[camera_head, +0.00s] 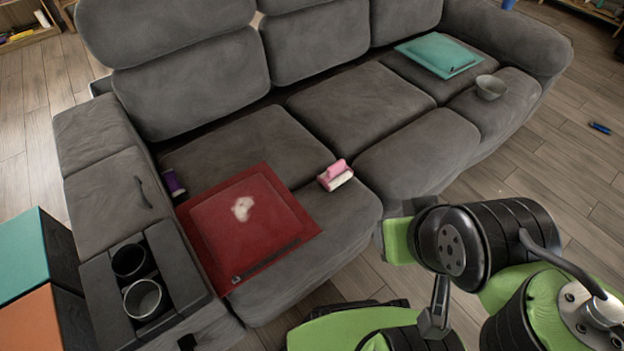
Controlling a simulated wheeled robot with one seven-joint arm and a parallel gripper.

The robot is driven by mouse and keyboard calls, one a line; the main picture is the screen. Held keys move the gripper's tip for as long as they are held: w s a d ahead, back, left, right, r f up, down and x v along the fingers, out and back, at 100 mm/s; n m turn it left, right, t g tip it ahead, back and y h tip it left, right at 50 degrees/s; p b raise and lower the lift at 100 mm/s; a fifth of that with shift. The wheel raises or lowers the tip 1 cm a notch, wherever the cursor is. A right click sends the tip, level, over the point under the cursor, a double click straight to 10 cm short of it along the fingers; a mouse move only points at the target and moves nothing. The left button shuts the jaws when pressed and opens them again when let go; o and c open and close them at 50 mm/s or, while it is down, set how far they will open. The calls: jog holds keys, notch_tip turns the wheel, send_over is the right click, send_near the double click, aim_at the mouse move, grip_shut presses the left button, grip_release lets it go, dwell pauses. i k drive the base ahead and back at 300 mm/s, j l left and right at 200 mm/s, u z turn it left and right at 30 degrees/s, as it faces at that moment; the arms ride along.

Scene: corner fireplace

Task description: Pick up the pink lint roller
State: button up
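The pink lint roller (336,169) lies on the front part of the grey sofa seat (370,110), just right of a red folder-like item. It shows a pink upper part and a white part along its lower front. My arm is at the lower right, in front of the sofa and apart from the roller. I cannot make out my gripper's fingers in this view.
The red item (212,215), with a whitish patch, lies left of the roller. A purple bottle-like object (174,183) is by the armrest. A cupholder console (180,304) holds a metallic cup (144,299). A teal folder (428,50) and grey bowl (490,88) lie far right.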

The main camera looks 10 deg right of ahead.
aim_at(341, 166)
jog(key=i+l+u, duration=0.15)
jog(key=l+u, duration=0.15)
jog(key=u, duration=0.2)
jog(key=i+l+u, duration=0.1)
jog(key=l+u, duration=0.25)
jog(key=u, duration=0.15)
jog(key=l+u, duration=0.35)
jog(key=u, duration=0.15)
